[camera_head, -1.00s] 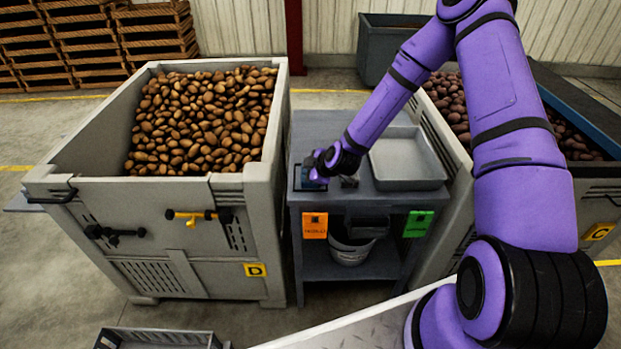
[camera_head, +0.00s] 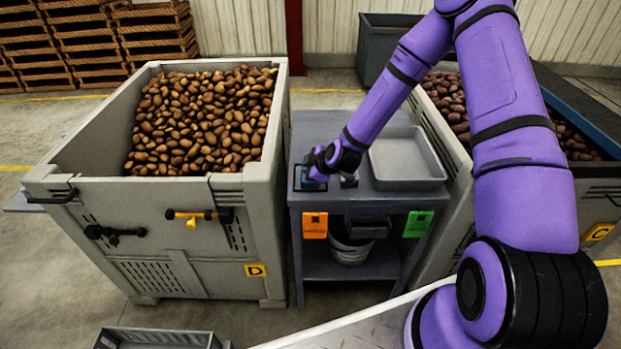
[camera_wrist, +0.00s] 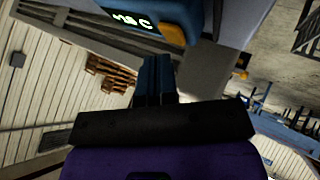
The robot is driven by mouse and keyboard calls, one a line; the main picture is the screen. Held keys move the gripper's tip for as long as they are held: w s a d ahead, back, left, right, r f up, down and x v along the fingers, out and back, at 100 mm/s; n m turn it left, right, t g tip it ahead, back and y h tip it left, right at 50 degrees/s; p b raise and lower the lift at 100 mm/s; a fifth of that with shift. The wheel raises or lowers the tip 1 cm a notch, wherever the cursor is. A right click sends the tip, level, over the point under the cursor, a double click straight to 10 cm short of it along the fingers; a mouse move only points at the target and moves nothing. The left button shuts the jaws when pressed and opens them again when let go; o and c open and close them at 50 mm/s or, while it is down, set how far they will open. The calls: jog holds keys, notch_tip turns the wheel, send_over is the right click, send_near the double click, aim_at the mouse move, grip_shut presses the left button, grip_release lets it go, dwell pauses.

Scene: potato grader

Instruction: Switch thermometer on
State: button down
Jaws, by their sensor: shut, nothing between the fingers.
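The thermometer (camera_wrist: 185,10) is a blue device at the top of the wrist view. Its dark display is lit with pale characters ending in "C"; the digits are partly unclear. An orange button (camera_wrist: 172,34) sits on its edge. My gripper (camera_wrist: 154,60) is shut and empty, its blue fingertips just below the device and close to the button. I cannot tell whether they touch. In the head view my gripper (camera_head: 318,175) is low over the left end of the grey table (camera_head: 335,127), and it and the wrist largely hide the thermometer.
A shallow grey tray (camera_head: 405,160) lies on the table to the right of my wrist. Bin D (camera_head: 228,190) with potatoes stands close on the left, another potato bin (camera_head: 450,165) on the right. Orange (camera_head: 314,226) and green (camera_head: 418,224) tags hang in front; a bucket (camera_head: 350,250) stands below.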

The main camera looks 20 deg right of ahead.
jog(key=shift+r, duration=3)
